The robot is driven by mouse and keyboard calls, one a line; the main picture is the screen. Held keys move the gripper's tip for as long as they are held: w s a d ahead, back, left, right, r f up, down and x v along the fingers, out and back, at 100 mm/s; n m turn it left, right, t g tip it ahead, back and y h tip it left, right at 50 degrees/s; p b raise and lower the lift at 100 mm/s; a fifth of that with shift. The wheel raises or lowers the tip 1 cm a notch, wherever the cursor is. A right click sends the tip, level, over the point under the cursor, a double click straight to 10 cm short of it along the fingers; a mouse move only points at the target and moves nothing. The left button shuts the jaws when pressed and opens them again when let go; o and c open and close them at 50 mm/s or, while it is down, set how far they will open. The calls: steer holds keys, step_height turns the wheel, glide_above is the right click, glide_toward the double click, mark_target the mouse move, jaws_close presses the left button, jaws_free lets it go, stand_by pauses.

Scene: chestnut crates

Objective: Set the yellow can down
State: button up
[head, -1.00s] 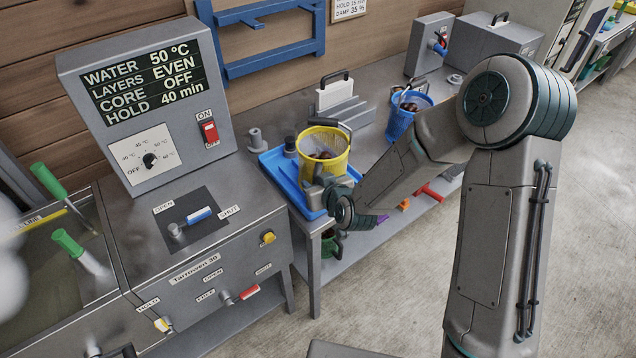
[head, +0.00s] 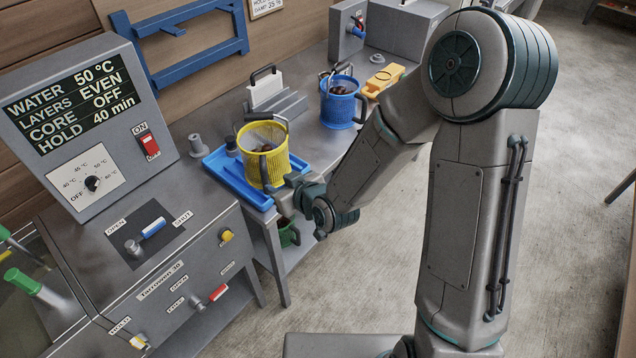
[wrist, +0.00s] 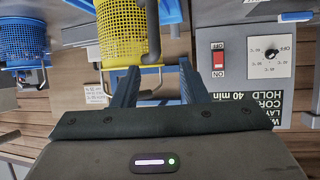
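The yellow can (head: 263,152), a perforated basket with a dark handle and brown contents, appears to stand upright on the blue tray (head: 222,170) on the metal table. In the wrist view the yellow can (wrist: 124,30) fills the top left of centre, just beyond the fingertips. My gripper (head: 290,195) is beside the can's lower right side in the head view. In the wrist view the two fingers of my gripper (wrist: 158,66) are spread apart, with the can's bent handle showing in the gap. The fingers do not visibly close on anything. Any contact with the can cannot be told.
A blue can (head: 340,103) with similar contents stands farther back, beside a yellow-orange object (head: 383,80). A control machine (head: 85,115) is on the left.

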steer(key=s+d+r+m+g+h, duration=0.15)
steer(key=d+r+h, duration=0.25)
steer(key=d, duration=0.4)
steer(key=s+d+r+m+g+h, duration=0.1)
steer(key=s+d+r+m+h, duration=0.2)
steer(key=d, duration=0.5)
steer(key=s+d+r+m+g, duration=0.1)
steer(key=s+d+r+m, duration=0.1)
steer(key=s+d+r, duration=0.2)
steer(key=s+d+r+m+g+h, duration=0.1)
steer(key=s+d+r, duration=0.3)
steer(key=s, duration=0.6)
steer(key=shift+d+r+m+g, duration=0.35)
steer(key=shift+d+g, duration=0.05)
steer(key=shift+g, duration=0.25)
